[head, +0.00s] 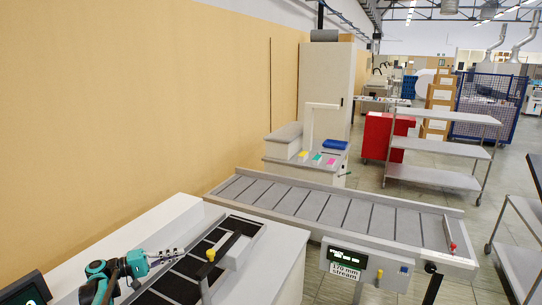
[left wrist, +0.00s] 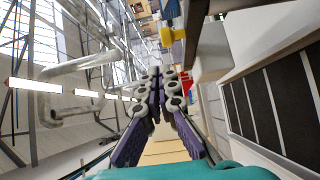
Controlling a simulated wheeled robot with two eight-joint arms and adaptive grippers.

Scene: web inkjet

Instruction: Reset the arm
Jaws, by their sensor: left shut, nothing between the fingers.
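My left arm, teal and grey, comes in at the lower left of the head view. Its gripper (head: 168,254) sticks out to the right above the near black-slatted conveyor (head: 180,285). In the left wrist view the gripper (left wrist: 165,72) has its fingertips together with nothing between them. Its purple-lined fingers spread only towards their base. My right gripper does not show in either view.
A grey gantry with a yellow knob (head: 211,255) stands over the near conveyor, close right of my gripper. A longer slatted conveyor (head: 330,209) runs behind it. A control box (head: 352,262) is on its front. Beyond are a red cabinet (head: 380,137) and a shelf cart (head: 440,148).

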